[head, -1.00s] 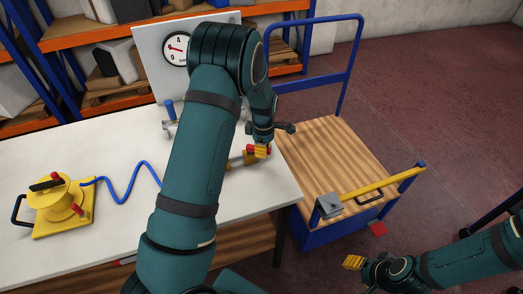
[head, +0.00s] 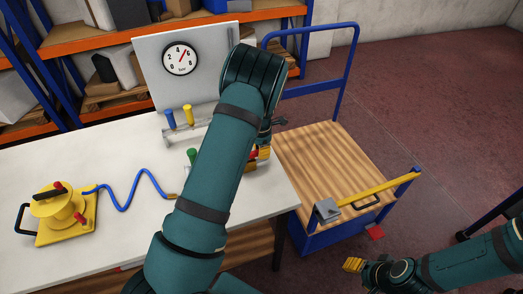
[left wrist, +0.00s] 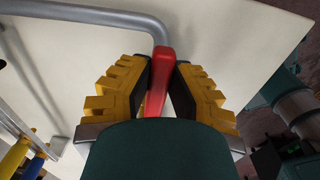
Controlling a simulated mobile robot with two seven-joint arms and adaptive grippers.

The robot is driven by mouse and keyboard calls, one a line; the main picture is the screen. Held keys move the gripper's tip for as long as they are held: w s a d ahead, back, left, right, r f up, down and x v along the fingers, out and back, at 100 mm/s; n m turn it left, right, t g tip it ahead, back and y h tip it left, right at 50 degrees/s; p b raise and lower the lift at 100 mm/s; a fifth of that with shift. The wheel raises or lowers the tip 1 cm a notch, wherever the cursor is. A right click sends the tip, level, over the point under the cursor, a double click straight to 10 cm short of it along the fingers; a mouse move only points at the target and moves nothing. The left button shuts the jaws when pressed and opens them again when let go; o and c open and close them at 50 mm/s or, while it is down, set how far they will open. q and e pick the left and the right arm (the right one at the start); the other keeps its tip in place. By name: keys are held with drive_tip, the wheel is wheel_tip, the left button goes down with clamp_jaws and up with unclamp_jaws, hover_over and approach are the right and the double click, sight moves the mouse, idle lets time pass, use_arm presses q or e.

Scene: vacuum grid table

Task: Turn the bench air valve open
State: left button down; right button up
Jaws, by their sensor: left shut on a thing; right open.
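The red valve lever (left wrist: 160,75) stands between the yellow fingers of my left gripper (left wrist: 160,92) in the left wrist view. My left gripper (head: 263,153) is shut on it near the right end of the bench. In the head view my left arm hides most of the valve, and only a little red lever (head: 253,155) shows. A round gauge (head: 180,58) on the grey panel has its red needle pointing up and right. My right gripper (head: 352,264) is open and empty at the lower right, away from the bench.
The white bench (head: 100,170) holds a yellow vacuum lifter (head: 60,213) with a blue hose (head: 125,202). Blue and yellow handled tools (head: 188,115) stand in a rack. A wooden-decked cart (head: 315,160) stands right of the bench.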

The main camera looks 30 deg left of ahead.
use_arm(q)
drive_tip(key=shift+f, duration=0.1)
idle(0.3)
drive_tip(key=c, duration=0.9)
unclamp_jaws()
drive_tip(key=shift+o, duration=0.2)
wheel_tip(320, 180, up, 12)
